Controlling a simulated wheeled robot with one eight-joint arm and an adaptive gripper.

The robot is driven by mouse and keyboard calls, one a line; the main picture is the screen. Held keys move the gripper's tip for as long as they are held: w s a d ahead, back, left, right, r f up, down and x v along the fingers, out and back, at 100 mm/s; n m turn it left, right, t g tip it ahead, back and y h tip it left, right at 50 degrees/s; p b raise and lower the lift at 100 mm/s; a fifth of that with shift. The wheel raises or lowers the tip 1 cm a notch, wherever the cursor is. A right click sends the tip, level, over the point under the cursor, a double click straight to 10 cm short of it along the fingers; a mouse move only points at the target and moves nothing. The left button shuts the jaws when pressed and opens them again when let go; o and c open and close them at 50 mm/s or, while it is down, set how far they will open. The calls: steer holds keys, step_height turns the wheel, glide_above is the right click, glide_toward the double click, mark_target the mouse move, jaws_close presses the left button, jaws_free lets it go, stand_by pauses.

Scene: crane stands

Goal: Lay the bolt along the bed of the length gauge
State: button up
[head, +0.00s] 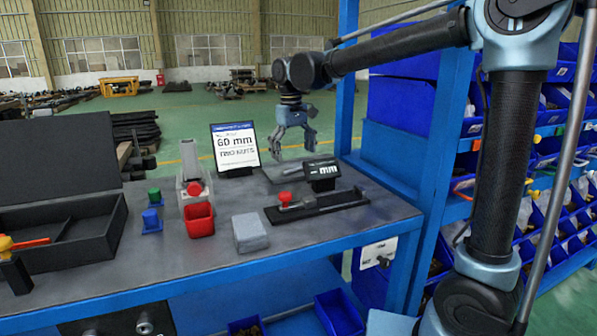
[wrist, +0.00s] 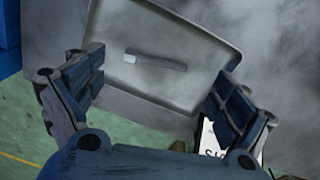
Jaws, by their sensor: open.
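A dark bolt with a light end (wrist: 157,61) lies flat in a shallow grey tray (wrist: 228,52) in the wrist view. My gripper (head: 296,145) is open and empty, hanging over the back of the bench in the head view. In the wrist view its fingers (wrist: 155,82) stand apart over the tray, on either side of the bolt and clear of it. The length gauge (head: 330,202) lies on the bench at front right, with a long black bed, a red knob at its left end and a display reading "-- mm". The bolt is too small to make out in the head view.
A blue post (head: 345,80) rises at right.

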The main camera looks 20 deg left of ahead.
mark_target(295, 169)
steer(key=f, duration=0.4)
steer(key=shift+w, duration=0.35)
steer(key=c, duration=1.3)
